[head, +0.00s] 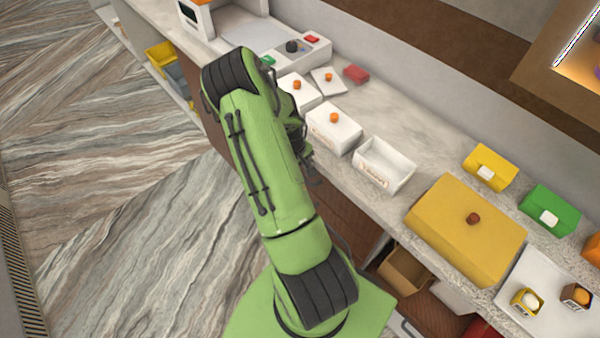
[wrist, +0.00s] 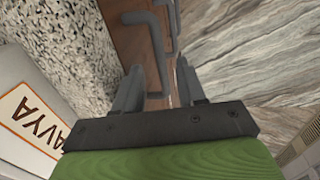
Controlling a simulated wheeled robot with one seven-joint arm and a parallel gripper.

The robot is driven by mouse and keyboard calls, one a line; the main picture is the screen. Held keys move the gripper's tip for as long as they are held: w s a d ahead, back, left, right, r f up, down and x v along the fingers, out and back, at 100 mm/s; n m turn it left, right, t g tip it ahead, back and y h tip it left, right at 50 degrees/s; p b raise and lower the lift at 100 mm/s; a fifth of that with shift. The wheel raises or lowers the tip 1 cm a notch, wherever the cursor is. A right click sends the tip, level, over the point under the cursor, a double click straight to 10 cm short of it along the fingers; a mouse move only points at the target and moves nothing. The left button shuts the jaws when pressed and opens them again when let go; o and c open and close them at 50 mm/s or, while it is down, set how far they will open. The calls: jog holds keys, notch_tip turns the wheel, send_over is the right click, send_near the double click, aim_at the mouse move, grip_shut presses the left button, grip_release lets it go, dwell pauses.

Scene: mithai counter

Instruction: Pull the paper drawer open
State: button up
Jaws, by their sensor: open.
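In the wrist view a brown wooden drawer front (wrist: 118,40) sits below the speckled counter edge. A grey bar handle (wrist: 157,50) stands out from it. My gripper (wrist: 160,68) is open, its two fingers pointing toward the front. The lower end of the bar shows between the fingers; I cannot tell whether they touch it. A second grey handle (wrist: 174,22) shows just beyond. No label tells which is the paper drawer. In the head view my green arm hides the gripper and both handles; part of the brown counter front (head: 216,132) shows to its left.
White lidded boxes (head: 334,128), an open white bin (head: 384,164) and a large yellow box (head: 466,228) stand on the counter. An open shelf with a brown box (head: 404,270) lies below at right. The striped floor (head: 100,170) left of my arm is clear.

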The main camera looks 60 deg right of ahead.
jog(key=f, duration=0.2)
jog(key=shift+d+f, duration=0.25)
jog(key=shift+f, duration=0.1)
grip_shut()
